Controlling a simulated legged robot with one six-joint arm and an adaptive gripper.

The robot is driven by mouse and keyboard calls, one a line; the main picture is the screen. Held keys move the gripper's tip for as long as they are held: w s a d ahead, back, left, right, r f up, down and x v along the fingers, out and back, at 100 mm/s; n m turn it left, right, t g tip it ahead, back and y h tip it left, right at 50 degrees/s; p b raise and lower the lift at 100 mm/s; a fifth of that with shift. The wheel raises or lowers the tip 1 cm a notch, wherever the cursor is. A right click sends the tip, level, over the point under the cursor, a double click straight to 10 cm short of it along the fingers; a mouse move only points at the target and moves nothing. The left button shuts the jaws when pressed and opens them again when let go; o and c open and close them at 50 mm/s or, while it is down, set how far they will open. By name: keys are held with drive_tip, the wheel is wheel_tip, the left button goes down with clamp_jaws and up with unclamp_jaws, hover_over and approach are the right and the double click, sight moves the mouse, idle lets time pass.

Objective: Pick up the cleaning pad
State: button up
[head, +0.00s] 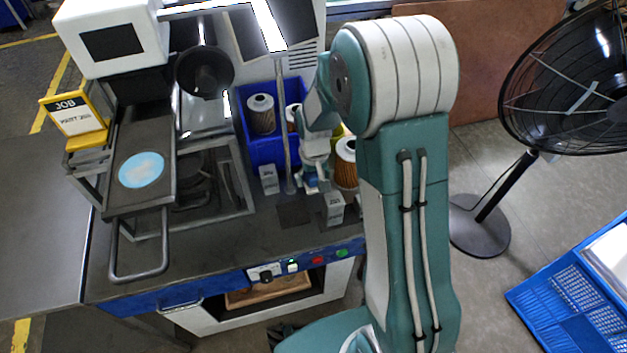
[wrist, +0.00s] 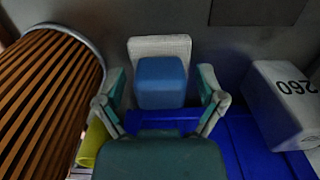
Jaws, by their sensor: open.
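The cleaning pad (wrist: 160,82) appears to be the blue rounded block with a white textured part behind it, in the middle of the wrist view. My gripper (wrist: 160,98) is open, with one finger on either side of the blue block. A gap shows between the block and each finger, and I cannot tell whether anything touches. In the head view my gripper (head: 314,184) points down over the bench near the dark square mat (head: 294,213). My gripper and arm largely hide the pad there.
A pleated filter cartridge (wrist: 48,95) stands close at left in the wrist view, with a yellow-green object (wrist: 92,143) beside it. A grey block marked 260 (wrist: 285,105) stands at right. The blue bin (head: 266,150) and a thin upright post (head: 284,130) are close by.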

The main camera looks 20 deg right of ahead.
drive_tip(key=shift+d, duration=0.15)
drive_tip(key=shift+c, duration=0.3)
drive_tip(key=c, duration=0.6)
drive_tip(key=shift+c, duration=1.2)
drive_tip(key=shift+a, duration=0.3)
drive_tip(key=shift+d+r, duration=0.15)
drive_tip(key=shift+r, duration=0.5)
drive_tip(key=s+d+r, duration=0.2)
drive_tip(key=s+r, duration=0.9)
drive_tip(key=s, duration=0.2)
drive_tip(key=shift+s+d+r, duration=0.2)
drive_tip(key=shift+s+r, duration=0.2)
